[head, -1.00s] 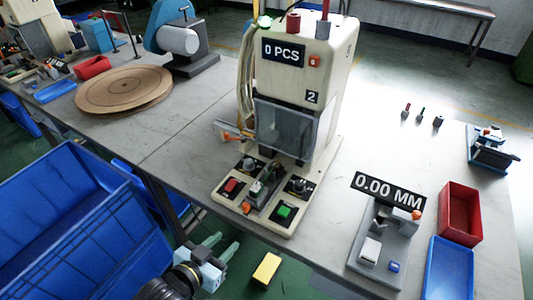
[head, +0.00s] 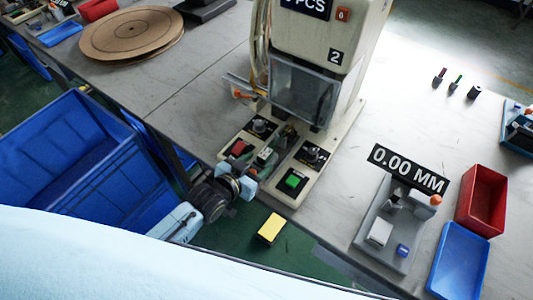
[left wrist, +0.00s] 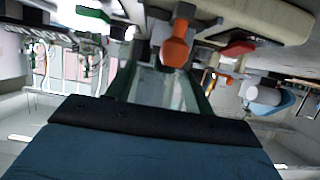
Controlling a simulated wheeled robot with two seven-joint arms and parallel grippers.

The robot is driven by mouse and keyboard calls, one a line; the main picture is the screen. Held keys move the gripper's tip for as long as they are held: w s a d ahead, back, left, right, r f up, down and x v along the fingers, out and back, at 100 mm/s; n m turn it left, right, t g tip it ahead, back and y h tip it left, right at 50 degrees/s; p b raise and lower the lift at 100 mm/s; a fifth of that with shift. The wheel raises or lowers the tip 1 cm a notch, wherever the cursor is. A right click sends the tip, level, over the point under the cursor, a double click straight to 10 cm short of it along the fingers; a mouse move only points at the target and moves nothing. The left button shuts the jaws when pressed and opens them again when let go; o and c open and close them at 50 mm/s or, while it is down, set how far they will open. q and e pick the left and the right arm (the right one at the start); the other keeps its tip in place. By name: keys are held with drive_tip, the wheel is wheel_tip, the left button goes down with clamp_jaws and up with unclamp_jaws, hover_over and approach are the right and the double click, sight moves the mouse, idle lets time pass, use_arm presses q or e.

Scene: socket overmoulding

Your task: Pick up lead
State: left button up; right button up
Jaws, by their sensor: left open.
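My left gripper (head: 246,181) is at the front edge of the press base, by the orange knob of the fixture (head: 265,155). In the left wrist view, its fingers (left wrist: 163,82) are open, with nothing held between them. The orange knob (left wrist: 175,50) shows large just beyond the fingertips; I cannot tell if they touch. No lead can be picked out surely. A small orange-ended piece (head: 243,95) lies on a grey holder at the press's left side and may be the lead. My right gripper is not in view.
The press (head: 318,50) has a red button (head: 239,147) and a green button (head: 293,181). A gauge (head: 388,228), red bin (head: 482,198) and blue tray (head: 459,260) stand at right. A blue crate (head: 75,160) is below left.

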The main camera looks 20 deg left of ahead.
sight(261, 157)
use_arm(q)
drive_tip(key=x, duration=0.4)
drive_tip(key=shift+w+a, duration=0.15)
drive_tip(key=shift+w, duration=0.35)
drive_tip(key=c, duration=1.1)
